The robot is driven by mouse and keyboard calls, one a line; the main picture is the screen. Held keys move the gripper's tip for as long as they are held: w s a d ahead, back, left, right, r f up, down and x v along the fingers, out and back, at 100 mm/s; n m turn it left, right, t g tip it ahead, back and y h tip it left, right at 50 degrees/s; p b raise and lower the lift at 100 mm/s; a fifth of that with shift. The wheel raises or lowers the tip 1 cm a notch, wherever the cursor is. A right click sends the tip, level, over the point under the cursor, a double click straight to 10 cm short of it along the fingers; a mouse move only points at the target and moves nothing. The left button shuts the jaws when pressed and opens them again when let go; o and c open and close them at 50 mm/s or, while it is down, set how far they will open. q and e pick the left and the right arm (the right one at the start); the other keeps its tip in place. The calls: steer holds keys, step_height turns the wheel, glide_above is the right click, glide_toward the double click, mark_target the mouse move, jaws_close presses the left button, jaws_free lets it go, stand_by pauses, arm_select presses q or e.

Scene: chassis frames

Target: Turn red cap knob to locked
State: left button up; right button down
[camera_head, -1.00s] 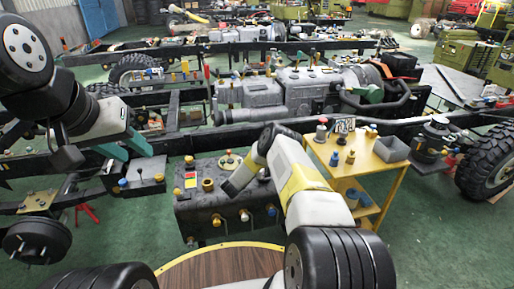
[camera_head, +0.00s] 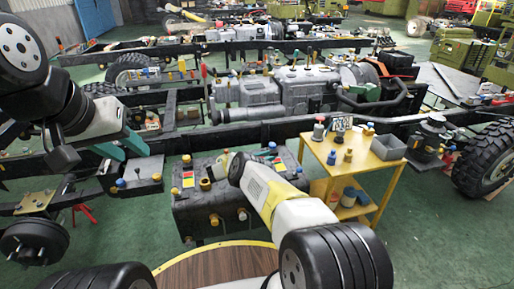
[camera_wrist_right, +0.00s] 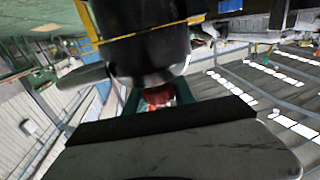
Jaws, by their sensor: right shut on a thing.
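A red cap knob (camera_wrist_right: 158,95) shows small and partly hidden in the right wrist view, between the teal fingertips of my right gripper (camera_wrist_right: 157,98), which is shut on it. In the head view my right gripper (camera_head: 224,163) reaches the top of a black box, and my own wrist hides most of the fingers and the knob. The knob's turned position cannot be read. My left gripper (camera_head: 122,147) is at the left, with its teal fingers spread apart and empty, above a small dark box.
The black box (camera_head: 208,211) carries a brass cap (camera_head: 205,184), a blue-topped knob (camera_head: 272,146) and a coloured label (camera_head: 187,178). A yellow cart (camera_head: 365,165) with small parts stands to the right. A chassis rail runs behind. A round wooden top lies in front.

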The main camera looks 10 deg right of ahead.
steer(key=shift+r, duration=0.1)
stand_by(0.3)
steer(key=c, duration=1.1)
jaws_free()
steer(key=v, duration=0.7)
steer(key=shift+a, duration=0.4)
steer(key=shift+s, duration=0.1)
